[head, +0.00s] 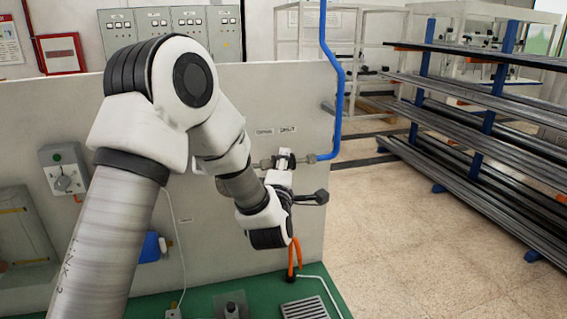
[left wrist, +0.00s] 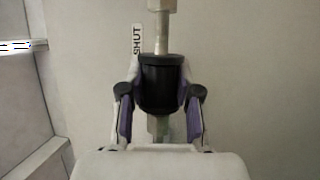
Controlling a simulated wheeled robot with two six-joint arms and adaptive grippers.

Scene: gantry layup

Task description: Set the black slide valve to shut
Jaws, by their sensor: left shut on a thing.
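The black slide valve (left wrist: 162,82) is a dark collar on a metal pipe (left wrist: 159,35) in the left wrist view. My left gripper (left wrist: 160,108) is shut on it, one purple-padded finger on each side. A SHUT label (left wrist: 137,39) stands beside the pipe, just beyond the collar's upper end in that view. In the head view my left gripper (head: 283,168) reaches the pipe on the grey panel, and the valve (head: 286,158) is mostly hidden by it. Two small labels (head: 276,131) sit above, too small to read surely. My right gripper is not in view.
A blue pipe (head: 336,100) joins at the right and rises along the panel edge. Orange-handled pliers (head: 291,262) are below the gripper, above the green surface (head: 200,297). A grey control box (head: 65,172) is at the left. Racks of dark bars (head: 480,130) stand right, beyond open floor.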

